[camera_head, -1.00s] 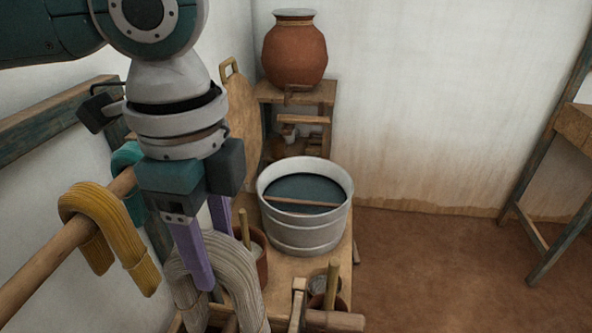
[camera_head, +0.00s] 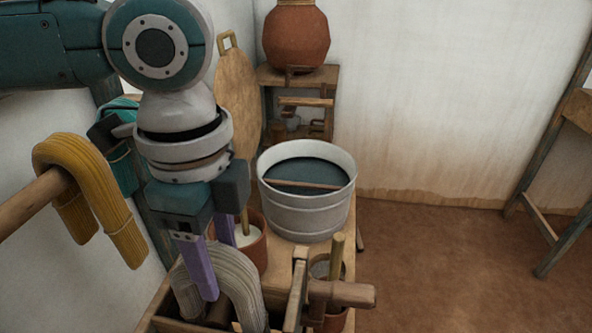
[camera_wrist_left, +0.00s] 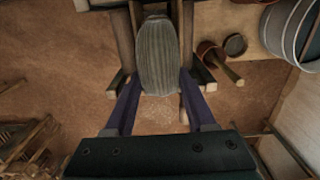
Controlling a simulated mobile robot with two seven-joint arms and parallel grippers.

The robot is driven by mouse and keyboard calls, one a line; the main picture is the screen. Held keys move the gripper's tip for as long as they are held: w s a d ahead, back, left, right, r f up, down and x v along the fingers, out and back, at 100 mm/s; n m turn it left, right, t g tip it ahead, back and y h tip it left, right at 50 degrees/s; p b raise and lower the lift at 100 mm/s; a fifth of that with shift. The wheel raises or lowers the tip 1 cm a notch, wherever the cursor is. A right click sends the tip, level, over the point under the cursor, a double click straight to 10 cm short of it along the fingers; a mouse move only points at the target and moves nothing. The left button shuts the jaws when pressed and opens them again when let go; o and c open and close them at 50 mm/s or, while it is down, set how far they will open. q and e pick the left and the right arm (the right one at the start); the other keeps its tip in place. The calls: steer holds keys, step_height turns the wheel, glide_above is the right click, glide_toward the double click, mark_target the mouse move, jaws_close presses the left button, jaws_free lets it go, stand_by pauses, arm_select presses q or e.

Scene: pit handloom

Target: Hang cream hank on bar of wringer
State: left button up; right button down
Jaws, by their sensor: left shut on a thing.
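The cream hank (camera_head: 233,277), a greyish ribbed loop, hangs from my left gripper (camera_head: 209,284), which is shut on it. In the left wrist view the hank (camera_wrist_left: 158,55) lies between the two purple fingers (camera_wrist_left: 162,92). The wringer (camera_head: 298,286) is a wooden frame with a crank handle (camera_head: 345,294), just right of the hank. The hank is over the wooden frame, between wooden posts in the wrist view. The hank covers the bar, so I cannot tell whether they touch. My right gripper is not in view.
A metal tub (camera_head: 310,205) of dark liquid with a stick across it stands behind. Clay pots (camera_head: 252,257) with sticks stand on the bench. A yellow hank (camera_head: 90,190) hangs on a pole (camera_head: 32,205) at left.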

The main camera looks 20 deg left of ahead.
arm_select(q)
steer(key=shift+f+b, duration=1.35)
steer(key=shift+f, duration=1.45)
steer(key=o, duration=1.3)
steer(key=shift+o, duration=0.9)
steer(key=shift+r, duration=0.1)
step_height(320, 180, up, 6)
steer(key=p, duration=0.7)
steer(key=shift+p, duration=0.4)
